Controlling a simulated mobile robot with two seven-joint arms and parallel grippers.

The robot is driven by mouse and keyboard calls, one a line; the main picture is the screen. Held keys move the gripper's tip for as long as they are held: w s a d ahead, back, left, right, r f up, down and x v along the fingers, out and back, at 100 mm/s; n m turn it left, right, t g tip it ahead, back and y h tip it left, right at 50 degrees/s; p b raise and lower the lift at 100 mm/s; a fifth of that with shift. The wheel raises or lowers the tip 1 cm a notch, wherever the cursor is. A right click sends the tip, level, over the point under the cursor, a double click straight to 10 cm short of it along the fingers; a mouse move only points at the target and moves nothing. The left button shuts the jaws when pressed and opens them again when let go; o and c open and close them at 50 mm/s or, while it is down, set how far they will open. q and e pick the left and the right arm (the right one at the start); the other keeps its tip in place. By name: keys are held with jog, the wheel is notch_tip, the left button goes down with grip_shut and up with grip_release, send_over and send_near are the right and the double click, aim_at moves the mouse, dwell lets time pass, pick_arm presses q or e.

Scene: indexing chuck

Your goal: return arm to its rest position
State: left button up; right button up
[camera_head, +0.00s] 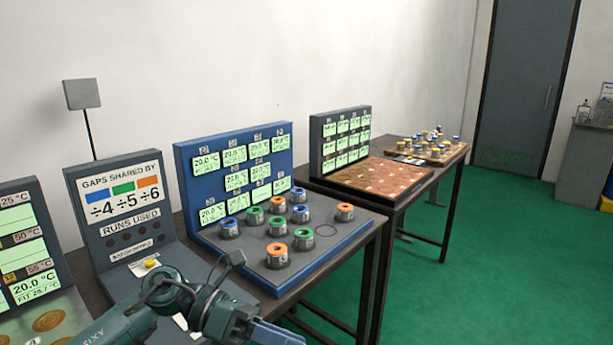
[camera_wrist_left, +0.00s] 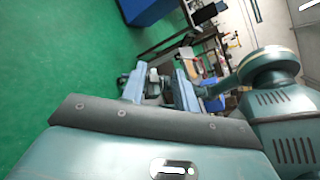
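My left arm enters the head view at the bottom. Its gripper (camera_head: 275,334) is low in the picture, in front of the table edge and partly cut off by the frame. In the left wrist view the two blue fingers of my left gripper (camera_wrist_left: 160,78) stand apart. Small grey and white shapes show between them, too blurred to tell whether they are background. My right gripper is in neither view.
A blue station (camera_head: 185,165) holds several orange, green and blue ringed cylinders. A grey panel (camera_head: 88,215) reads "gaps shared by". A brown board (camera_head: 425,172) stands farther right. Green floor (camera_head: 500,270) is clear on the right.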

pick_arm(q)
jog(key=s+a+f+m+t+y+p, duration=0.1)
jog(key=a+f+m+t+y, duration=0.35)
jog(key=m, duration=0.65)
jog(key=s+a+f+m+t+y+p, duration=0.1)
jog(key=f+m+t, duration=0.4)
jog(key=m+t, duration=0.4)
jog(key=s+a+f+m+t+y+p, duration=0.1)
jog(key=a+f+m+t+y+p, duration=0.3)
jog(key=m, duration=0.8)
jog(key=s+a+f+n+g+y+b, duration=0.1)
jog(key=s+f+n+g, duration=0.3)
jog(key=s+f, duration=0.5)
jog(key=shift+s+a+n+b, duration=0.25)
jog(key=shift+a+n+b, duration=0.15)
jog(key=shift+a+n, duration=0.1)
jog(key=shift+d+y, duration=0.1)
jog(key=shift+y, duration=0.15)
jog(key=shift+c, duration=0.2)
